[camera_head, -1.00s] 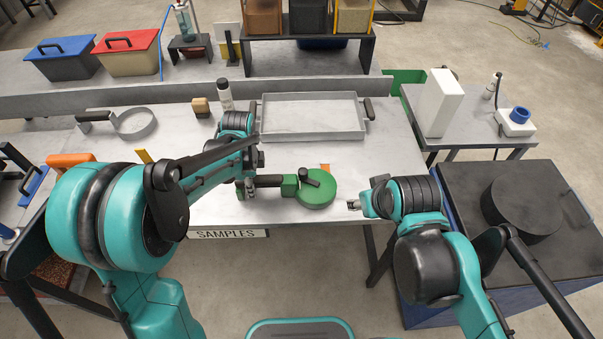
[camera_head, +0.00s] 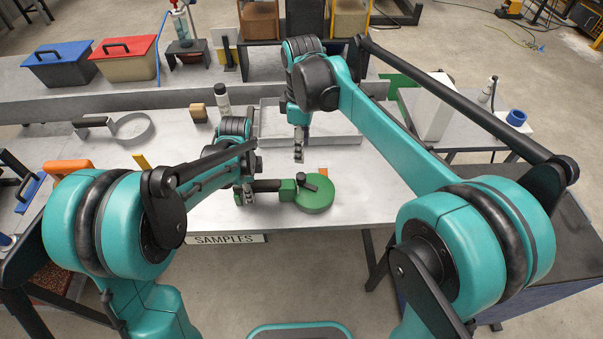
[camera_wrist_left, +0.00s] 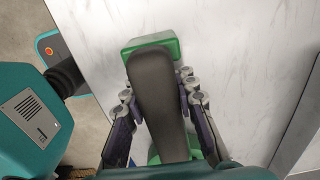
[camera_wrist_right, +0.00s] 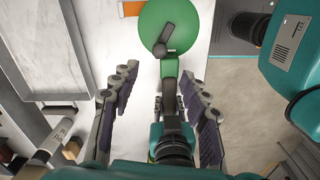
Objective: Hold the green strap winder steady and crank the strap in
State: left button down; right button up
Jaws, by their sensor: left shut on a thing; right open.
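The green strap winder (camera_head: 315,196) lies on the pale table near its front edge. Its dark handle (camera_head: 267,186) points left, and its black crank with a knob (camera_head: 308,181) is on top. My left gripper (camera_head: 246,194) is shut on the handle; the left wrist view shows the dark handle (camera_wrist_left: 158,95) between the fingers. My right gripper (camera_head: 298,155) points down, open and empty, above the table behind the winder. In the right wrist view the winder (camera_wrist_right: 180,28) and its crank (camera_wrist_right: 163,40) lie beyond the open fingers (camera_wrist_right: 162,95). An orange strap end (camera_head: 323,172) shows behind the winder.
A grey tray (camera_head: 345,139) lies behind my right gripper. A white box (camera_head: 432,112) stands on the right side table.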

aim_at(302, 175)
notch_tip(302, 175, down, 12)
jog(key=shift+r, duration=0.1)
dwell(0.4)
grip_shut()
